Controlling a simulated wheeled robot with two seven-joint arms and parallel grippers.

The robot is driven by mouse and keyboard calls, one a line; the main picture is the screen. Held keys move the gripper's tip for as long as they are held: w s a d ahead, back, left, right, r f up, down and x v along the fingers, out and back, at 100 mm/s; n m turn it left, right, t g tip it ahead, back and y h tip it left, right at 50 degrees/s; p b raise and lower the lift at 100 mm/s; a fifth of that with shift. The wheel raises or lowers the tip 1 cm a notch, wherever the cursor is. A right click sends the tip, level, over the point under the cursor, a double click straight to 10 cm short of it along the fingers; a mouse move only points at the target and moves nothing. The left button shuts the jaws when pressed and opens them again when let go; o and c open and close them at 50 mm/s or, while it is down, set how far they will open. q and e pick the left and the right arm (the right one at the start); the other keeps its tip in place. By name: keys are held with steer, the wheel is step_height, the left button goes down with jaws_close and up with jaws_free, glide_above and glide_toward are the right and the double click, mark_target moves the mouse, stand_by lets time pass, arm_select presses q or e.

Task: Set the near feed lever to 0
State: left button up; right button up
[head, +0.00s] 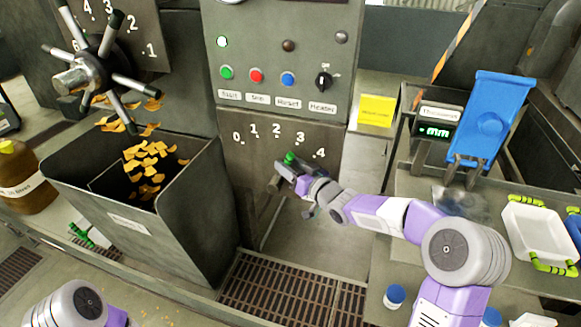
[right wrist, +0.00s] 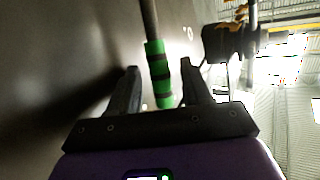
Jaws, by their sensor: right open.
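The near feed lever has a green grip (head: 290,158), which shows below the 2 and 3 of the number scale (head: 277,130) under the control panel. The scale runs from 0 at the left to 4 at the right. I cannot tell the exact mark the lever points at. My right gripper (head: 288,169) is at the grip, hiding the lower part of the lever. In the right wrist view the green and black banded grip (right wrist: 158,72) stands between the open fingers of the gripper (right wrist: 160,85), with a gap on at least the right side. My left gripper is out of view.
A hopper (head: 180,225) with orange flakes stands left of the lever. A spoked handwheel (head: 90,72) is above it. Buttons and a black knob (head: 324,82) sit on the panel above the scale.

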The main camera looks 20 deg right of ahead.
jaws_close()
stand_by(0.3)
